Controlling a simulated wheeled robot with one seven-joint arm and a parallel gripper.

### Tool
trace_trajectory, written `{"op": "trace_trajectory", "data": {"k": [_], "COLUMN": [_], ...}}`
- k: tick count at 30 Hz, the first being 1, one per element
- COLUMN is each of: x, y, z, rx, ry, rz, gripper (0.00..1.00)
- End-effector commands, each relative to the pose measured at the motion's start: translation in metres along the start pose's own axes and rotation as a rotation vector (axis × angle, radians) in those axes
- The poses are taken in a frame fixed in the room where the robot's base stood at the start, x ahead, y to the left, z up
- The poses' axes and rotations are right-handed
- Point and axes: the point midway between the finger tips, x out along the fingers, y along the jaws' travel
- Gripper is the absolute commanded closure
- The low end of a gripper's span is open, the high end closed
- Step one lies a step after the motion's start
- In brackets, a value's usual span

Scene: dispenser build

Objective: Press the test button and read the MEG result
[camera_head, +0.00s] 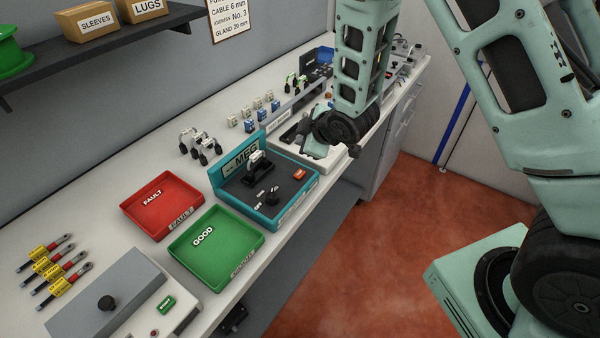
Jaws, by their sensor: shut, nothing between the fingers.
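The MEG tester (307,190) is a teal box with a dark top panel on the bench, in the middle of the head view. Its raised back carries the MEG label (246,155); no reading is legible at this size. A small orange-red button (299,174) sits at the panel's right side. A dark knob (271,198) sits near the front. My gripper (316,148) is shut and empty, beyond the tester's right side, apart from the button in the picture. My wrist partly hides it.
A red FAULT tray (133,207) and a green GOOD tray (184,259) stand left of the tester. Several yellow-tagged cables lie at the far left. Small connectors stand behind. A white-topped unit (330,163) is under my gripper. The red floor is clear.

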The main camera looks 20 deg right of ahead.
Motion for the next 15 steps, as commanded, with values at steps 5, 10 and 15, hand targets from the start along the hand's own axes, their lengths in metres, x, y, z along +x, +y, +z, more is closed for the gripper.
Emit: {"op": "trace_trajectory", "data": {"k": [5, 10, 15], "x": [0.007, 0.020, 0.037], "y": [-0.005, -0.015, -0.028], "z": [0.005, 0.015, 0.027], "rx": [0.000, 0.000, 0.000], "ry": [-0.001, -0.001, -0.001], "rz": [-0.001, -0.001, -0.002], "gripper": [1.00, 1.00, 1.00]}}
